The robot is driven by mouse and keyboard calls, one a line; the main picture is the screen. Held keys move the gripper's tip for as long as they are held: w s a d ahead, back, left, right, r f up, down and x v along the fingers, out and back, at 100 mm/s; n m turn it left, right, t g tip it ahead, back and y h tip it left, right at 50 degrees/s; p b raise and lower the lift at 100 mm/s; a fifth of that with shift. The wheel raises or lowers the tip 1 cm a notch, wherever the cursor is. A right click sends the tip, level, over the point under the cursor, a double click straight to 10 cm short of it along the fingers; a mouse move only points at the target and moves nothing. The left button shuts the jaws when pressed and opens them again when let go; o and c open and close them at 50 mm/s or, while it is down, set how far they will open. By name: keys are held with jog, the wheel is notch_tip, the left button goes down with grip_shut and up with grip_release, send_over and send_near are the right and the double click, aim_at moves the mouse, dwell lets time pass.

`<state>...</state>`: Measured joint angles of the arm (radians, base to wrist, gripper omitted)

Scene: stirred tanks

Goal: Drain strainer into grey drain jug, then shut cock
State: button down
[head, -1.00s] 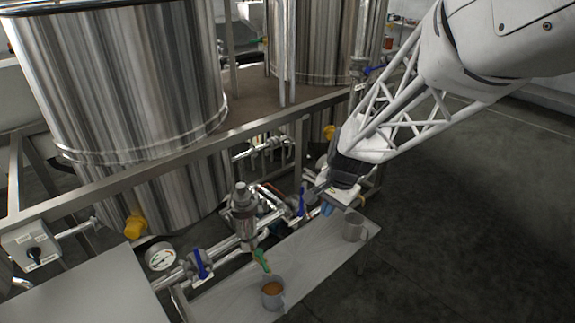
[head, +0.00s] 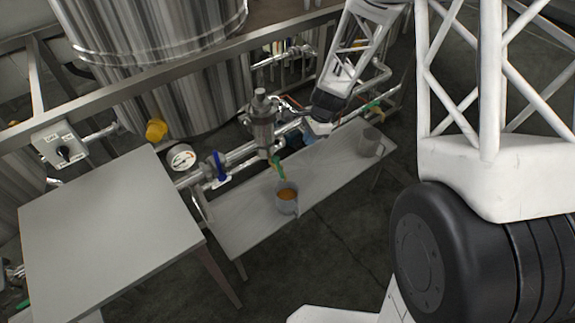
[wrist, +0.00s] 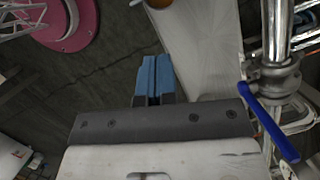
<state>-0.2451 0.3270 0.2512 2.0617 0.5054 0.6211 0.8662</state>
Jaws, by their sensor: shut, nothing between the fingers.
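The strainer (head: 262,122) is an upright steel body on the pipe line in the head view. A green cock handle (head: 279,168) hangs below it, pointing down; I cannot tell whether the cock is open. A grey jug (head: 288,205) with amber-brown liquid stands on the bench under the cock. Its top also shows at the upper edge of the wrist view (wrist: 160,10). My gripper (head: 308,138) is to the right of the strainer, above the bench. In the wrist view my gripper's blue fingers (wrist: 152,77) are together and empty, apart from jug and handle.
A second grey jug (head: 370,141) stands at the bench's right end. Blue valve levers sit on the pipe left of the strainer (head: 219,166) and right of my gripper in the wrist view (wrist: 268,122). A gauge (head: 182,157) and grey table (head: 110,225) are at left.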

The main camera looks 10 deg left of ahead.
aim_at(279, 169)
jog(key=shift+w+a+f+m, duration=0.15)
jog(key=shift+a+f, duration=0.1)
jog(key=shift+f, duration=0.35)
jog(key=shift+w+a+f+m, duration=0.15)
jog(key=shift+a+f, duration=0.1)
jog(key=shift+f, duration=0.3)
jog(key=shift+s+f, duration=0.1)
jog(key=s+a+f, duration=0.3)
jog(key=a+f, duration=0.3)
jog(key=f, duration=0.4)
